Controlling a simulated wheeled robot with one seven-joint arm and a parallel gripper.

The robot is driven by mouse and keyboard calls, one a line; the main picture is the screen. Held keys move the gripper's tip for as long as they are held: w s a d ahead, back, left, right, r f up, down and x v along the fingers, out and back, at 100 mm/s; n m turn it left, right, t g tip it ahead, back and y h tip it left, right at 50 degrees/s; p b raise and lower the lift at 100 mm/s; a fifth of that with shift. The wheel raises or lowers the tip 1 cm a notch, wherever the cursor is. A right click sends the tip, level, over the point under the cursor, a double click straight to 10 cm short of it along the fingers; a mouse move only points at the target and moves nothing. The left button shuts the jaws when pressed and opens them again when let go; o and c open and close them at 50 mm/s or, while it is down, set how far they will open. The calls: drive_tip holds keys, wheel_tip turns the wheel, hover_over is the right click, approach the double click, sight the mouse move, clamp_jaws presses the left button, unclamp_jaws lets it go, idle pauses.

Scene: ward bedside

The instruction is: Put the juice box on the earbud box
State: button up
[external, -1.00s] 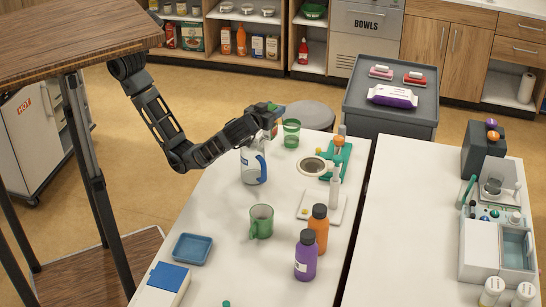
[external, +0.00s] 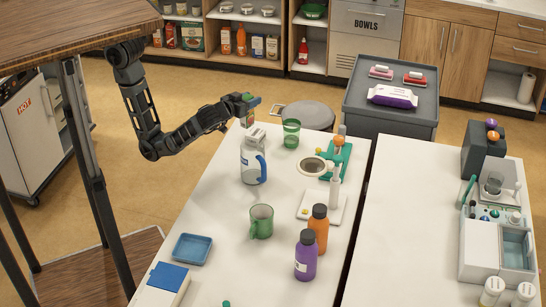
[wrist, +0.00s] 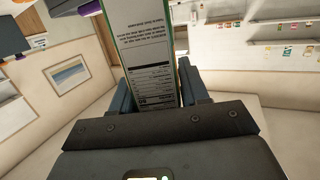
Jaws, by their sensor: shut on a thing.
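My gripper (external: 246,100) is shut on a small carton with green edges, which I take for the juice box (external: 249,97). It holds the carton up beside the far left end of the white table. In the wrist view the carton (wrist: 150,50) stands between the two fingers, its white printed panel facing the camera. I cannot make out the earbud box for sure. A small pale block (external: 255,133) behind the clear jug is too small to identify.
The clear jug (external: 252,163), green glass (external: 291,134), green mug (external: 261,222), orange bottle (external: 318,229) and purple bottle (external: 306,256) stand on the white table (external: 225,278). A blue tray (external: 192,249) lies near the left edge. A round stool (external: 306,114) is behind the table.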

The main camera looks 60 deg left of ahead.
drive_tip(key=w+a+f+p, duration=0.2)
drive_tip(key=w+a+f, duration=0.5)
drive_tip(key=f, duration=0.3)
drive_tip(key=shift+w+a+f, duration=0.15)
drive_tip(key=shift+a+f, duration=0.2)
drive_tip(key=shift+a, duration=0.3)
drive_tip(key=shift+f, duration=0.15)
drive_tip(key=o, duration=1.2)
drive_tip(key=shift+r, duration=0.2)
drive_tip(key=b+v, duration=0.2)
drive_tip(key=v, duration=1)
drive_tip(key=shift+d, duration=0.1)
drive_tip(key=shift+f, duration=0.1)
